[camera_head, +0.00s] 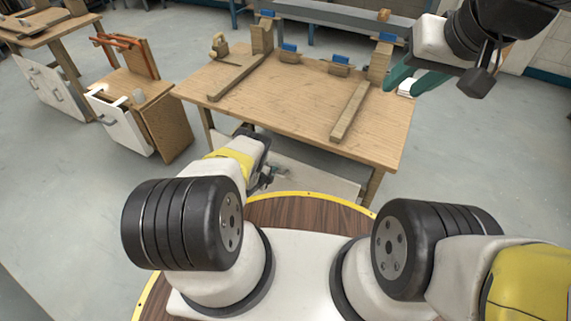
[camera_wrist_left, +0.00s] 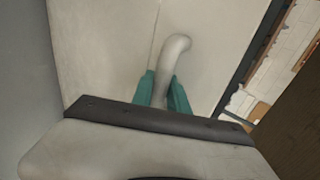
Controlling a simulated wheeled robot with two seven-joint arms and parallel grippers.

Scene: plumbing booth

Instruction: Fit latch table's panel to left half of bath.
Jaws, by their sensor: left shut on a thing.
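A white panel (camera_wrist_left: 110,50) fills much of the left wrist view. A curved grey handle (camera_wrist_left: 173,52) stands out from it. My left gripper (camera_wrist_left: 162,88) has its teal fingers shut on this handle, one on each side. In the head view, my left gripper (camera_head: 265,178) is low at the front edge of the wooden table (camera_head: 285,105), mostly hidden by its own wrist. A pale panel (camera_head: 315,178) shows below the tabletop there. My right gripper (camera_head: 415,80) is raised at the table's right corner, its teal fingers spread. I cannot make out the bath for certain.
On the tabletop are wooden bars (camera_head: 350,110), blocks with blue parts (camera_head: 340,62) and a small wooden piece (camera_head: 219,46). A wooden cabinet with a white door (camera_head: 118,125) stands to the left. A long grey structure (camera_head: 340,14) lies behind. Floor on the right is clear.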

